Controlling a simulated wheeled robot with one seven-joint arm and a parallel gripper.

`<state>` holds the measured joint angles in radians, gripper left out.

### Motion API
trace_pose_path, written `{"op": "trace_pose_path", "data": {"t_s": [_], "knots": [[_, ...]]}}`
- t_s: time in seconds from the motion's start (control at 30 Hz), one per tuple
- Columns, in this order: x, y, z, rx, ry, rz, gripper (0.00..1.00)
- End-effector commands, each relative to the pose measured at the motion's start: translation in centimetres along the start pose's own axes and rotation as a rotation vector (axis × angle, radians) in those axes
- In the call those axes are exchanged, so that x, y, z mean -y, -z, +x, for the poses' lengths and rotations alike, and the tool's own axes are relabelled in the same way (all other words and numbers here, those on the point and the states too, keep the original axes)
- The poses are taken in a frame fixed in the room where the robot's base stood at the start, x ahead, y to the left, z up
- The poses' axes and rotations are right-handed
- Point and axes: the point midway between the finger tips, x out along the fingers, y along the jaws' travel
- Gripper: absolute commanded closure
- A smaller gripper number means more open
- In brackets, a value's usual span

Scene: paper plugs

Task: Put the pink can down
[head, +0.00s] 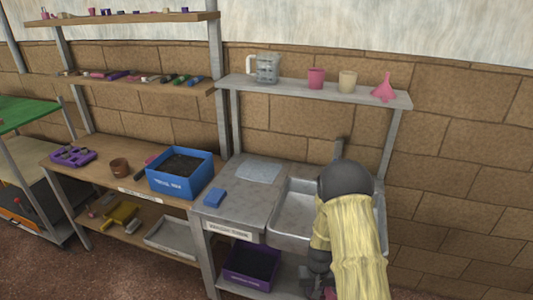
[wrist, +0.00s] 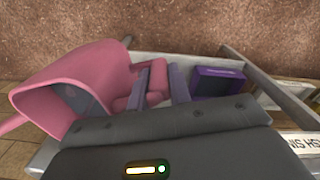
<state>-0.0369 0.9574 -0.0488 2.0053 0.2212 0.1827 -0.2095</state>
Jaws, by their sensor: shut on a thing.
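The pink can (wrist: 85,80) fills the left of the wrist view, its wide open mouth facing the lower left. My gripper (wrist: 164,78) is shut on the pink handle part at the can's right side. The can is over or at the grey lower shelf (wrist: 185,61) under the sink bench; I cannot tell whether it touches it. In the head view only a small pink bit of the can (head: 330,294) shows at the bottom edge, mostly hidden by my arm.
A purple box (wrist: 215,82) stands on the lower shelf; it also shows in the head view (head: 249,283). The bench's grey legs frame the shelf.

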Motion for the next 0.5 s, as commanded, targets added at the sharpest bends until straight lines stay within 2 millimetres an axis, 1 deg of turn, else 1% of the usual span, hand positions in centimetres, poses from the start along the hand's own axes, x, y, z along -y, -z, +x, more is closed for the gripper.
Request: {"op": "trace_pose_path", "data": {"t_s": [0.37, 0.47, 0.5], "knots": [[-0.10, -0.03, -0.04, 0.000, 0.000, 0.002, 1.00], [-0.12, -0.13, 0.45, 0.002, 0.000, 0.001, 1.00], [-0.13, -0.23, 0.94, 0.004, -0.001, 0.001, 1.00]]}}
